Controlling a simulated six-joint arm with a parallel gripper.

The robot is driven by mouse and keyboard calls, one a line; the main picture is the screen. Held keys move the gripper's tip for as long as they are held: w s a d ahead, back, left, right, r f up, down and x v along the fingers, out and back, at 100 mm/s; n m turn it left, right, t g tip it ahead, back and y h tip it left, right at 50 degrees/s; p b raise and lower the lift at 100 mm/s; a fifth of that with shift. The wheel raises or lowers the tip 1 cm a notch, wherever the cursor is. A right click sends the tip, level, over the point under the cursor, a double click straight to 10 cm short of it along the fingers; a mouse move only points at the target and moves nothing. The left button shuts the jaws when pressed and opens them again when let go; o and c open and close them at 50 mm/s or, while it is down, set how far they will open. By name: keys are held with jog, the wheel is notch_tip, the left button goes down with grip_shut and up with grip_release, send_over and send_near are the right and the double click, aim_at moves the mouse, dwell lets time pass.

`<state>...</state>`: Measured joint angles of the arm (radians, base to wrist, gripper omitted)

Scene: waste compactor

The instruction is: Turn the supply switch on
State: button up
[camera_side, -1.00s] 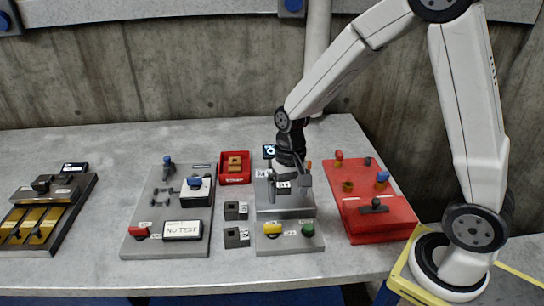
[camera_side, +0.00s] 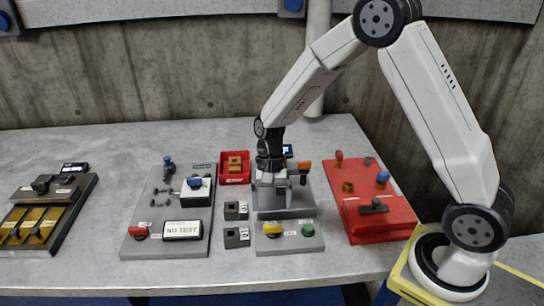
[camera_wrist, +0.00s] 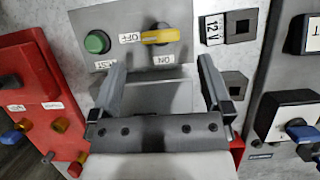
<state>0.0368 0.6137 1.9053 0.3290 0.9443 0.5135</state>
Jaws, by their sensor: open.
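A yellow rotary knob (camera_side: 272,229), which I take for the supply switch, sits on the front of the grey middle panel (camera_side: 292,244). In the wrist view the knob (camera_wrist: 161,36) lies crosswise, with an OFF label (camera_wrist: 130,38) at its left end and an ON label (camera_wrist: 164,60) on its near side. My gripper (camera_side: 273,184) hangs over the panel's rear part, behind the knob in the side view. In the wrist view its fingers (camera_wrist: 160,66) are spread wide, empty and apart from the knob.
A green button (camera_side: 308,229) is beside the knob. Two small dark blocks (camera_side: 236,238) (camera_side: 236,211) stand left of the panel. A red box (camera_side: 383,222) with knobs is to the right, and a red bin (camera_side: 235,179) is behind left. A NO TEST display (camera_side: 183,229) is further left.

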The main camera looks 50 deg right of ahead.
aim_at(273, 230)
jog(key=shift+x, duration=2.95)
jog(key=c, duration=1.2)
